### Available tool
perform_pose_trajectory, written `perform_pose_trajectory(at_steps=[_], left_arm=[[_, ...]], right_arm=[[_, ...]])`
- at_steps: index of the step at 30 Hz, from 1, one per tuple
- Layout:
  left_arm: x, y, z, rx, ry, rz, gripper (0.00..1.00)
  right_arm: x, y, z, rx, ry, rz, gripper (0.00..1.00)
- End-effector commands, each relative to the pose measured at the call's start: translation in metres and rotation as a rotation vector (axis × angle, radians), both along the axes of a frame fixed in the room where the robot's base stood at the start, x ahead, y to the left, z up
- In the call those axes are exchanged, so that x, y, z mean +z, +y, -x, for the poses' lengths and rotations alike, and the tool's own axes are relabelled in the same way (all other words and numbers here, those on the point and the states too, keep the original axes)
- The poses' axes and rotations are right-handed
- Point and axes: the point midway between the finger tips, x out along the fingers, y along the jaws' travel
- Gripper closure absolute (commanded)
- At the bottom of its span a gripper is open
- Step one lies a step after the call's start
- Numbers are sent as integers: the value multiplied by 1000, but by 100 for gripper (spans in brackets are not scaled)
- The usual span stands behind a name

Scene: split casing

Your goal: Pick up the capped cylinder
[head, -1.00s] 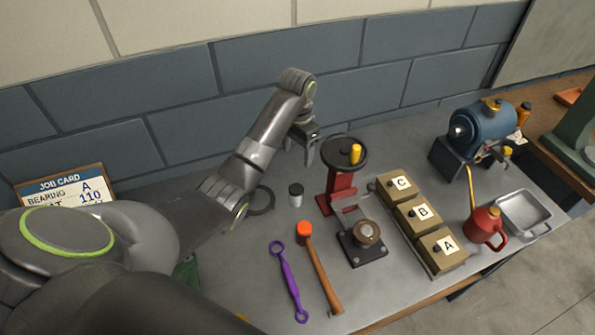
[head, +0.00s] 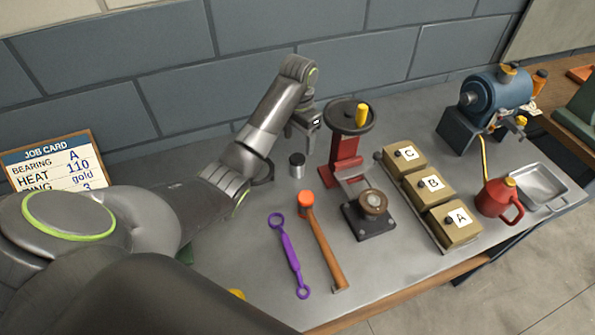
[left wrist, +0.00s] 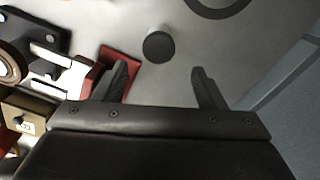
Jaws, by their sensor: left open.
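The capped cylinder (head: 297,167) is a small, pale grey upright cylinder with a dark cap, standing on the grey bench left of the red press. In the left wrist view it (left wrist: 158,46) shows from above, beyond and roughly between the fingertips. My left gripper (head: 303,138) is open and empty, above and close to the cylinder, not around it. Its two dark fingers (left wrist: 160,78) are spread wide in the left wrist view. My right gripper is not in view.
The red press (head: 346,152) with its handwheel stands just right of the cylinder. A dark ring (head: 264,174) lies to its left. An orange-headed hammer (head: 322,243) and a purple wrench (head: 288,256) lie in front. Lettered boxes (head: 428,187) stand farther right. The blue wall is behind.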

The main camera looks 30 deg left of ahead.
Motion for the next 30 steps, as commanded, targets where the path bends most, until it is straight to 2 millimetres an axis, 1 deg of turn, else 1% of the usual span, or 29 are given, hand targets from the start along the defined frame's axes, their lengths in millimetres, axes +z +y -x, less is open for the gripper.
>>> perform_pose_trajectory(at_steps=[1, 3, 6, 8, 10, 13, 17, 18, 21, 24, 29, 30], left_arm=[[-12, 0, 0, 0, 0, 0, 36], [-20, 0, 0, 0, 0, 0, 36], [-33, 0, 0, 0, 0, 1, 36], [-37, 0, 0, 0, 0, 1, 36], [-39, 0, 1, 0, 1, 1, 36], [-47, -1, 3, 1, 3, 1, 36], [-66, -1, 9, 0, 5, 2, 36], [-74, -1, 8, 0, 5, 2, 36], [-84, -1, 8, 0, 2, 0, 36], [-89, -1, 7, 0, 1, 0, 36], [-89, -1, 7, 0, 0, -1, 36], [-89, -1, 7, 0, 0, -1, 37]], right_arm=[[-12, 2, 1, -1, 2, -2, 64], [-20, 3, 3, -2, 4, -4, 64], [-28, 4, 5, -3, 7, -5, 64], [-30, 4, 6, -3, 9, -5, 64], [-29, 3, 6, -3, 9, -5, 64], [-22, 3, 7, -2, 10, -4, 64], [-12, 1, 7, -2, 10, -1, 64], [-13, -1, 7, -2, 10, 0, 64], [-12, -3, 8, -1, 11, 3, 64], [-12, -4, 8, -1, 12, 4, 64], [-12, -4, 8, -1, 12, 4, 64], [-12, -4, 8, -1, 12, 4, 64]])
